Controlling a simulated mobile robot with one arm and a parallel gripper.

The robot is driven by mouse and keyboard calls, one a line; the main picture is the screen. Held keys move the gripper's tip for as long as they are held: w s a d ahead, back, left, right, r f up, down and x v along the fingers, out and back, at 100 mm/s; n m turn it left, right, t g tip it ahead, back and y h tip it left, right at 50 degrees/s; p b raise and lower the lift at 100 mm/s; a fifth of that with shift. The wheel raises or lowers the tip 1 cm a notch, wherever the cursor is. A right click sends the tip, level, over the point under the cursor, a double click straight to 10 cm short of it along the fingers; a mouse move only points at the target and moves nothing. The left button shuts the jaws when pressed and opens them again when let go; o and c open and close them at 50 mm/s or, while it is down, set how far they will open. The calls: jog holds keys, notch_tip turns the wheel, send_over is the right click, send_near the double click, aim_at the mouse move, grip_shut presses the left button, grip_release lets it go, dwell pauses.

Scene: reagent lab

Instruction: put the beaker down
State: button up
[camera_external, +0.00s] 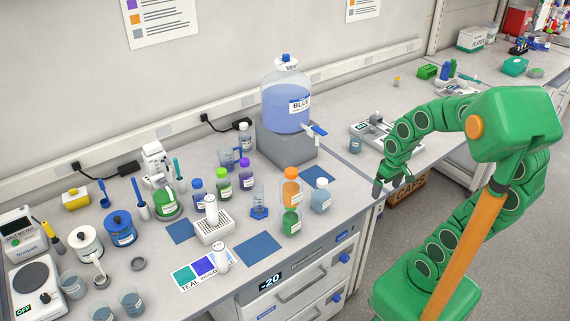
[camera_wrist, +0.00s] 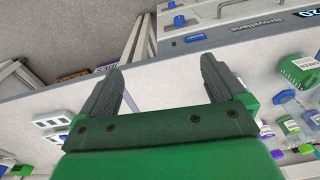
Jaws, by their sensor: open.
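My gripper (camera_external: 393,189) is open and empty near the front edge of the counter, right of the bottles. In the wrist view my gripper (camera_wrist: 158,68) shows two grey fingers spread apart with nothing between them. A small beaker (camera_external: 355,145) is at the balance (camera_external: 372,131) behind my gripper. Several more beakers stand at the front left, among them a grey-blue beaker (camera_external: 71,285) and another beaker (camera_external: 132,304). I cannot tell which beaker the task means.
A large blue carboy (camera_external: 287,98) stands on a grey block. Bottles, including an orange-topped one (camera_external: 291,187), crowd the counter left of my gripper. The right counter has free room.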

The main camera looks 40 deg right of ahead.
jog(key=s+a+r+g, duration=0.2)
jog(key=s, duration=0.8)
jog(key=shift+r+n+g, duration=0.25)
jog(key=shift+n+g, duration=0.05)
jog(key=shift+n, duration=0.1)
dwell(0.3)
